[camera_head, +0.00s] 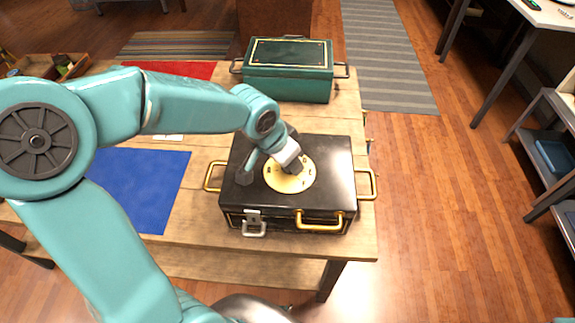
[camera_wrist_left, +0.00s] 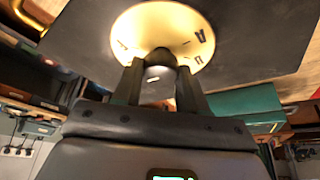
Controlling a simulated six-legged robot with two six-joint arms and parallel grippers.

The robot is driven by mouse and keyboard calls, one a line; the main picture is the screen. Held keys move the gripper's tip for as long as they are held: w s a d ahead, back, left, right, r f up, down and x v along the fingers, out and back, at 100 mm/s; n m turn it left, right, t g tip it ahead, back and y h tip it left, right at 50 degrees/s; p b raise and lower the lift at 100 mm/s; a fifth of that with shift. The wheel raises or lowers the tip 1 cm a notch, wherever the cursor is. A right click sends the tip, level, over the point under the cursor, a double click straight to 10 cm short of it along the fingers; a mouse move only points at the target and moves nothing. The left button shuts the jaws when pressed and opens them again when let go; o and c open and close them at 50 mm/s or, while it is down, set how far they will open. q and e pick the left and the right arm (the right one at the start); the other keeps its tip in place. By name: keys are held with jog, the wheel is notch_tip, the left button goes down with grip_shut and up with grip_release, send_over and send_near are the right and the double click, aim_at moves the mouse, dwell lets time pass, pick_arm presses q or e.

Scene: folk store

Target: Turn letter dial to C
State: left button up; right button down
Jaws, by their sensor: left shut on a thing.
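A black case (camera_head: 330,180) with brass side handles lies on the wooden table. A round brass letter dial (camera_head: 303,181) is on its lid. My left gripper (camera_head: 291,168) reaches down over the dial's middle. In the left wrist view the gripper (camera_wrist_left: 160,68) has its fingers on both sides of the dark centre knob (camera_wrist_left: 160,57) and is shut on it. The brass dial plate (camera_wrist_left: 160,20) shows a few marks near its rim, too small to read. The gripper hides part of the dial. My right gripper is not in view.
A green box (camera_head: 289,85) with dark handles stands behind the case. A blue mat (camera_head: 140,185) and a red mat (camera_head: 170,70) lie on the table to the left. A wooden tray (camera_head: 38,66) is at the far left.

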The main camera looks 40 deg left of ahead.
pick_arm(q)
jog(key=n+b, duration=0.2)
jog(key=n+y+b, duration=0.1)
jog(key=b, duration=0.1)
jog(key=n+y+b, duration=0.1)
jog(key=n+b, duration=0.1)
jog(key=shift+d+f+n+b, duration=0.2)
jog(key=shift+f+n+b, duration=0.05)
jog(key=shift+n+b, duration=0.05)
jog(key=n+y+b, duration=0.1)
jog(key=n+b, duration=0.1)
jog(key=n, duration=0.1)
jog(key=shift+w+d+r+n+g+b, duration=0.1)
jog(key=shift+n+g+b, duration=0.2)
jog(key=shift+g, duration=0.1)
jog(key=n+g+y+b, duration=0.1)
jog(key=n, duration=0.2)
jog(key=shift+r+n, duration=0.1)
jog(key=shift+n, duration=0.2)
jog(key=shift+w+d+n+g+y+b, duration=0.1)
jog(key=shift+n+g+y+b, duration=0.25)
jog(key=shift+n, duration=0.8)
jog(key=shift+w+n+g+y+b, duration=0.15)
jog(key=shift+n+g, duration=0.4)
jog(key=shift+n, duration=0.6)
jog(key=shift+s, duration=0.1)
jog(key=o, duration=1)
jog(key=shift+o, duration=0.2)
